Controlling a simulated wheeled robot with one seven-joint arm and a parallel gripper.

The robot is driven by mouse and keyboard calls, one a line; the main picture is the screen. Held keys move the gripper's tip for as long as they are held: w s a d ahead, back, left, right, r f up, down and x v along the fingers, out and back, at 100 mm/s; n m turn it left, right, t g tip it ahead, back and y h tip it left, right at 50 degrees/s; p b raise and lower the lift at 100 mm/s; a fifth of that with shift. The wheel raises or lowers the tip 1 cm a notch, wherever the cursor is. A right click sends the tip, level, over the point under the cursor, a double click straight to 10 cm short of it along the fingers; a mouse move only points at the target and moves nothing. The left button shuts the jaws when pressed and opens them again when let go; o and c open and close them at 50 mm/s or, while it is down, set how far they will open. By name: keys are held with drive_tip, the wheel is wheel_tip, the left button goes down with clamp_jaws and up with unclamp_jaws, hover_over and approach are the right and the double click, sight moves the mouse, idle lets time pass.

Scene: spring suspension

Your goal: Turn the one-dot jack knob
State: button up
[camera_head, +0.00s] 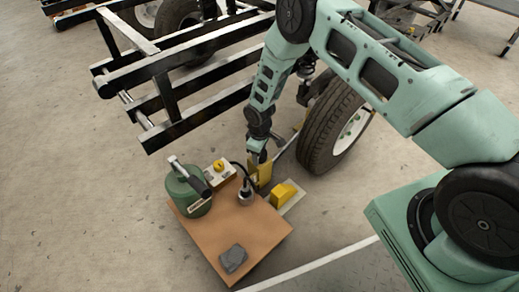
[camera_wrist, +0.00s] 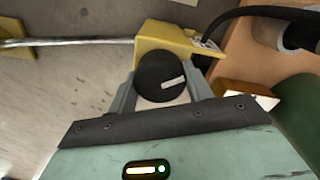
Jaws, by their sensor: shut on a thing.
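In the wrist view a round black knob (camera_wrist: 152,80) with a white pointer line sits on a yellow jack block (camera_wrist: 170,38). My gripper (camera_wrist: 166,70) has one grey finger on each side of the knob and is shut on it. The pointer line lies nearly level, rising slightly to the right. In the head view my gripper (camera_head: 260,150) reaches down to the yellow jack (camera_head: 264,173) beside the wheel, and the knob is hidden there. A small pale label shows on the block's right side, but I cannot make out any dots.
A brown board (camera_head: 268,232) carries a green canister (camera_head: 188,192), a pale box with a yellow knob (camera_head: 219,166), a metal cylinder with a black cable (camera_head: 245,196) and a grey lump (camera_head: 232,258). A yellow wedge (camera_head: 284,195), a tyre (camera_head: 328,125) and a black frame (camera_head: 185,125) are close by.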

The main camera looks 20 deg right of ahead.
drive_tip(key=m+p, duration=0.1)
drive_tip(key=m, duration=0.2)
drive_tip(key=shift+r+m+p, duration=0.15)
drive_tip(key=shift+m+p, duration=0.2)
drive_tip(key=shift+m, duration=0.05)
drive_tip(key=m+p, duration=0.1)
drive_tip(key=m, duration=0.2)
drive_tip(key=shift+m, duration=0.3)
drive_tip(key=m+p, duration=0.2)
drive_tip(key=m, duration=1)
drive_tip(key=shift+m, duration=0.4)
drive_tip(key=m, duration=0.6)
drive_tip(key=shift+d+m, duration=0.1)
drive_tip(key=shift+m, duration=0.2)
drive_tip(key=o, duration=1)
